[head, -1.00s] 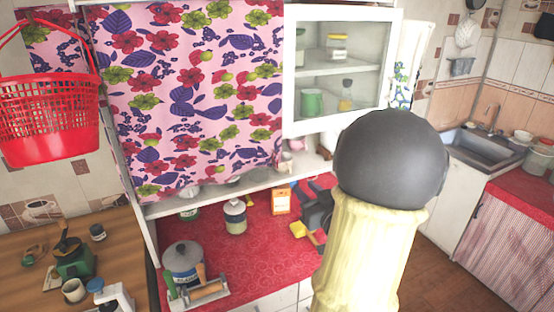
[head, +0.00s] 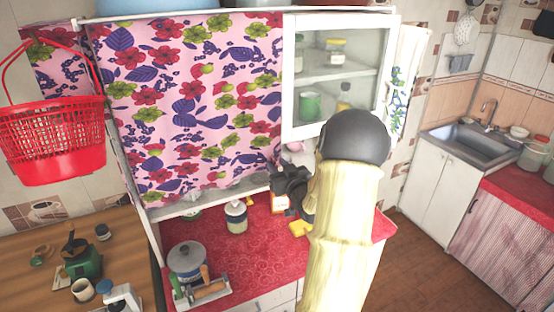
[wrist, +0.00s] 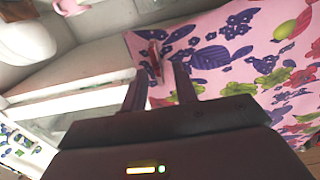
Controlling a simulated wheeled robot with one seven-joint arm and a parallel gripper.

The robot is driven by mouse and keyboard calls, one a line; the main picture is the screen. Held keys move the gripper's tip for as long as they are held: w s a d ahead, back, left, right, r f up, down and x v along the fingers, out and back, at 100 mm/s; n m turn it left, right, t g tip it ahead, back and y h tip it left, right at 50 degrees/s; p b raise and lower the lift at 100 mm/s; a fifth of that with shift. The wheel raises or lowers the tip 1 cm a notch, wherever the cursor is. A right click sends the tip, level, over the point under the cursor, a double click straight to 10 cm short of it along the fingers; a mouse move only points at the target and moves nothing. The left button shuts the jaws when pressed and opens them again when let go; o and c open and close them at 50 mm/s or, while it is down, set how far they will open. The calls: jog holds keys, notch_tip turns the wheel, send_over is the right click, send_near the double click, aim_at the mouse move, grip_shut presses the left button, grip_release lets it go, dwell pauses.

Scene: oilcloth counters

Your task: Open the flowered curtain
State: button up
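The flowered curtain (head: 190,105), pink with red, purple and green prints, hangs across the left part of the white cupboard and covers what is behind it. My gripper (head: 280,180) is at the curtain's lower right edge, partly hidden by my own arm. The curtain (wrist: 235,60) fills the upper right of the wrist view. There the two fingers of my gripper (wrist: 158,68) stand apart, with the curtain's edge showing between and just beyond the tips. I see no grip on the cloth.
A glass-doored cabinet (head: 338,70) with jars and a green mug is right of the curtain. Below is a red counter (head: 262,245) with a lidded pot (head: 187,260) and a canister (head: 236,217). A red basket (head: 50,140) hangs at left.

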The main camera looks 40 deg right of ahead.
jog(key=shift+w+a+r, duration=0.1)
jog(key=shift+w, duration=0.5)
jog(key=shift+s+d, duration=0.25)
jog(key=shift+d, duration=0.15)
jog(key=shift+a, duration=0.1)
grip_shut()
jog(key=shift+a, duration=0.1)
